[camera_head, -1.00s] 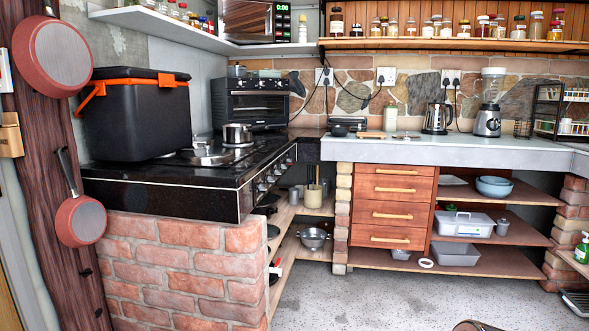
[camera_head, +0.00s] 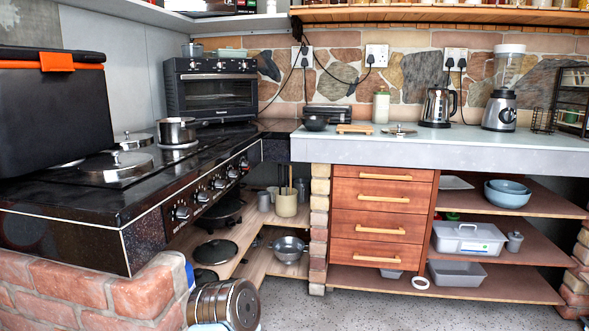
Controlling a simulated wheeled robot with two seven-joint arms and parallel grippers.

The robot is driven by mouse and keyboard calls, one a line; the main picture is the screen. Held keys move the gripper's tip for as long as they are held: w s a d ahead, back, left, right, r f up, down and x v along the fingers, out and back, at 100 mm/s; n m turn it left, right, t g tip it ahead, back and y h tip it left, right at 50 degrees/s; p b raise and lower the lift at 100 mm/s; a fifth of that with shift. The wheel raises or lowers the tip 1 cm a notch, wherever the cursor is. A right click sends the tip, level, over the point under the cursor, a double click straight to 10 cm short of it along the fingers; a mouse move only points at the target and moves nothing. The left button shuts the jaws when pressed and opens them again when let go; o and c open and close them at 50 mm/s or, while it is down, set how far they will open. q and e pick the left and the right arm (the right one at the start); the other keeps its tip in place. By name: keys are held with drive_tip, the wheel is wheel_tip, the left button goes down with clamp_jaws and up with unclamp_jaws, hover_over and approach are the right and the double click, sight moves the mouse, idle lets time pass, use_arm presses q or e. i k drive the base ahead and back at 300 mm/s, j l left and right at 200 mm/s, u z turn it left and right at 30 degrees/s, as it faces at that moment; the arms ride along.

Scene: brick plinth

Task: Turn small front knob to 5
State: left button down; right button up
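The black stove (camera_head: 75,205) stands on the left on a brick plinth, with its front panel facing right. A row of several knobs runs along this panel, from the nearest knob (camera_head: 182,212) back to the farthest knob (camera_head: 244,163). The knobs are dark with silvery faces, and I see them at a slant. Their numbers and settings are too small to read, and I cannot tell which one is the small front knob. Neither of my grippers is in view, and nothing touches the knobs.
A black box with an orange latch (camera_head: 54,105), a pot (camera_head: 177,131) and a lid (camera_head: 121,167) stand on the stove. The brick plinth (camera_head: 75,290) juts out at lower left. Low wooden shelves (camera_head: 240,240) lie beyond the knobs. Speckled floor (camera_head: 340,312) is clear at the bottom middle.

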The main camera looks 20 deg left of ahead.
sight(233, 175)
drive_tip(key=i+u, duration=0.15)
drive_tip(key=i, duration=0.25)
drive_tip(key=i+l+u, duration=0.2)
drive_tip(key=i, duration=0.2)
drive_tip(key=i+l+u, duration=0.15)
drive_tip(key=i, duration=0.25)
